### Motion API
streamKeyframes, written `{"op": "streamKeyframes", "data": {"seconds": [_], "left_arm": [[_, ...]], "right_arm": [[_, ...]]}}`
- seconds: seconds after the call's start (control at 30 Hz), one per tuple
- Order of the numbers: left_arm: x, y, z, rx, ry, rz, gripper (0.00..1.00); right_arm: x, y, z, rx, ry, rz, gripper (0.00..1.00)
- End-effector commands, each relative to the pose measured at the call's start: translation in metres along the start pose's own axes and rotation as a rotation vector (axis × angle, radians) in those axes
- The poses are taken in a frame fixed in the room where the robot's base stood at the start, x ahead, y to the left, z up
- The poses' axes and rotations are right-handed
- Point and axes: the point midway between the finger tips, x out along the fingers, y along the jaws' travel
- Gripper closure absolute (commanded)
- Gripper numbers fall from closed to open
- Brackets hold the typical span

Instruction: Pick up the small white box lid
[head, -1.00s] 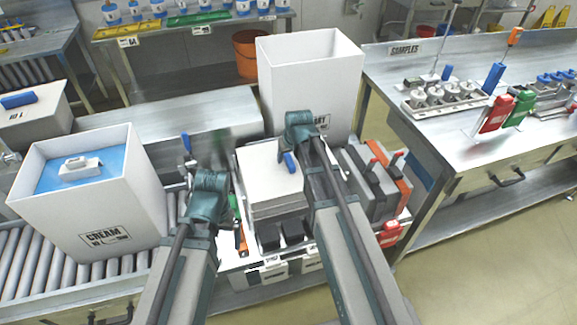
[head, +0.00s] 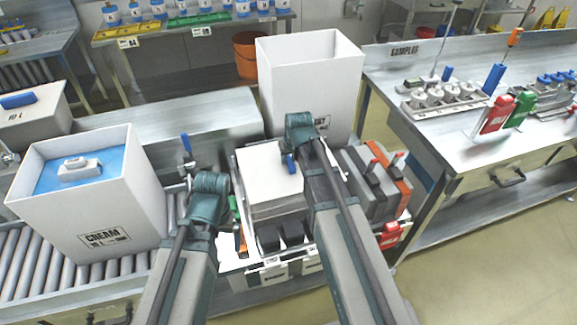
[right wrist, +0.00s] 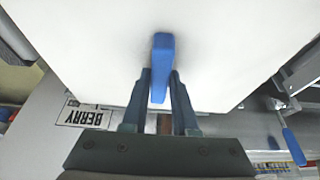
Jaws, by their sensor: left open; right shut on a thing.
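The small white box lid (head: 262,172) is a flat white plate with a blue handle, on top of a stack of lids in the rack at centre. In the right wrist view, the white lid (right wrist: 215,60) fills the upper picture, and its blue handle stands between my fingers. My right gripper (right wrist: 160,95) is shut on that handle; in the head view, the right gripper (head: 291,152) partly hides it. I cannot tell whether the lid is clear of the stack. My left gripper (head: 190,172) is open, left of the lid, with its fingertips small and unclear.
A tall open white box (head: 310,80) stands right behind the lid. A white CREAM box (head: 105,215) sits on the roller conveyor (head: 60,265) at left. Grey and orange upright lids (head: 372,185) stand right of the stack. The samples bench (head: 450,150) is at right.

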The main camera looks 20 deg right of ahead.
Motion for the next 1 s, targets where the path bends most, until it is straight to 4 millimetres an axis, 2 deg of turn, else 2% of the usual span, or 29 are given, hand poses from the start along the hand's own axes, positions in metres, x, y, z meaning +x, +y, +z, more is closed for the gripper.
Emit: {"op": "streamKeyframes", "data": {"seconds": [0.6, 0.77, 1.0], "left_arm": [[-0.004, 0.0, 0.0, 0.0, 0.0, 0.0, 0.0], [-0.015, -0.002, 0.001, 0.0, 0.0, 0.0, 0.0], [-0.048, -0.005, 0.003, 0.0, 0.0, 0.0, 0.0]], "right_arm": [[-0.004, 0.0, -0.002, 0.0, 0.0, 0.0, 1.0], [-0.014, 0.0, -0.006, 0.0, 0.0, 0.0, 1.0], [-0.044, 0.0, -0.018, 0.0, 0.0, 0.0, 1.0]]}}
